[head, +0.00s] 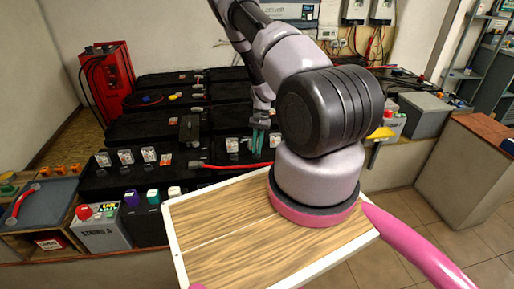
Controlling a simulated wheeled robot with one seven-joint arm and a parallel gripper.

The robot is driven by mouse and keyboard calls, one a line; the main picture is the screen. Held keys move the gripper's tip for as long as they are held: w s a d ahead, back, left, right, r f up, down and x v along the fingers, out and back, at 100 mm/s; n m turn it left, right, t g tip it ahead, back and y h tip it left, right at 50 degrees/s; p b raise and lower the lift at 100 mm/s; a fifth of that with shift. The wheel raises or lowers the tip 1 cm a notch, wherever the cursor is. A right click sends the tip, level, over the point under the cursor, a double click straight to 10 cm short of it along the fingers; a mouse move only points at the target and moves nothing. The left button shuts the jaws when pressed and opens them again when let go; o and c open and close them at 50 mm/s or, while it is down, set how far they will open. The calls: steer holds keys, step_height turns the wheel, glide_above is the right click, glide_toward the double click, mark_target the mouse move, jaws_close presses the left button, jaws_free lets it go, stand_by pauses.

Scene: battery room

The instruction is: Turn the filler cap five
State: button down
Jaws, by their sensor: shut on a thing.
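My gripper (258,143) reaches down over the front row of black batteries (120,180), at the right part of the row. Its teal fingers are close together, shut on a small dark filler cap on the battery top. The fingers hide most of the cap, and its number cannot be read. Several small white tags stand along the row, with dark caps by them, such as the tag at the left (102,159) and one just left of my gripper (232,144).
A red cable (225,167) runs along the battery front beside my gripper. A wooden tray with a white rim (172,235) is in front. A red charger (107,75) stands back left, a grey STRING A box (101,232) front left. A grey box (422,115) is at right.

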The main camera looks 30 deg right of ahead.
steer(key=shift+m, duration=0.3)
steer(key=m, duration=0.2)
steer(key=m+t, duration=0.1)
steer(key=m+t+y, duration=0.1)
steer(key=m, duration=0.1)
steer(key=shift+s+d+m, duration=0.15)
steer(key=shift+s+m, duration=0.1)
steer(key=shift+m, duration=0.05)
steer(key=m, duration=0.2)
steer(key=m+t, duration=0.1)
steer(key=m, duration=0.1)
steer(key=m+t, duration=0.1)
steer(key=shift+s+m, duration=0.25)
steer(key=shift+m, duration=0.15)
steer(key=shift+t, duration=0.3)
steer(key=c, duration=0.9)
jaws_free()
steer(key=v, duration=1)
steer(key=shift+d+r, duration=0.15)
steer(key=shift+r, duration=0.2)
